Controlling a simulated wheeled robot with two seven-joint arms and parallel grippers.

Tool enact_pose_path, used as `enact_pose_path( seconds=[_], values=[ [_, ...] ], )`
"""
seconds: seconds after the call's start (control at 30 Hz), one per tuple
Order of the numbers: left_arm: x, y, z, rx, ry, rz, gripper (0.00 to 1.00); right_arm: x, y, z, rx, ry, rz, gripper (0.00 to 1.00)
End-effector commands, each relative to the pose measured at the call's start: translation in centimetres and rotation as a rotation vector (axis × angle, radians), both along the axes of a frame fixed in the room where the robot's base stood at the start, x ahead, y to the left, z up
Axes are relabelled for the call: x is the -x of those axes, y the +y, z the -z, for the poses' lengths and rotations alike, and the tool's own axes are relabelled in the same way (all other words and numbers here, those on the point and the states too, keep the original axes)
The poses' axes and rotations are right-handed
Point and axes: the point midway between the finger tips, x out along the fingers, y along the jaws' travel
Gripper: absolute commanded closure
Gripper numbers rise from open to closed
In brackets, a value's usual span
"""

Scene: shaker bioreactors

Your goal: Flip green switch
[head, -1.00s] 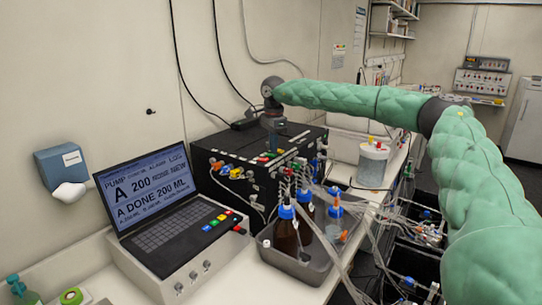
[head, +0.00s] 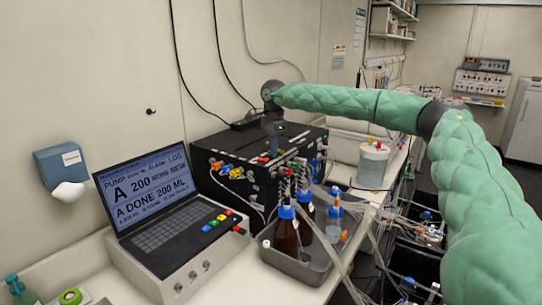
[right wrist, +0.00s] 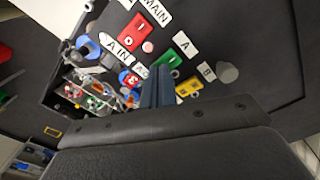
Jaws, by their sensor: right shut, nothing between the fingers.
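The green switch (right wrist: 172,58) is on top of the black box, next to the label A, in the right wrist view. A white mark shows on it. My right gripper (right wrist: 154,70) is shut and empty, with its fingertips close beside the green switch; I cannot tell whether they touch it. In the head view the right gripper (head: 273,148) points down over the top of the black box (head: 228,151). The green switch is hard to make out there. My left gripper is not in view.
A red switch (right wrist: 145,36) by the label MAIN and a yellow switch (right wrist: 188,88) by the label B flank the green one. A laptop (head: 157,205) stands at front left. A grey tray (head: 290,268) holds bottles; tubes run to its right.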

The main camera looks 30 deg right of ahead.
Motion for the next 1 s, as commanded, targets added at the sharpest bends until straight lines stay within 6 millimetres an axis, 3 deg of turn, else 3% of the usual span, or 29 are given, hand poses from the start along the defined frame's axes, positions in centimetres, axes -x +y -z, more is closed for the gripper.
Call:
enact_pose_path(
  seconds=[0.37,1.0],
  values=[
    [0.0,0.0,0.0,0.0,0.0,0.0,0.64,0.0,0.0,0.2,0.0,0.002,0.0,1.0],
    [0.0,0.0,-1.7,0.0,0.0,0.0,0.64,0.0,0.0,-4.0,-0.001,0.001,0.0,1.0]
  ],
)
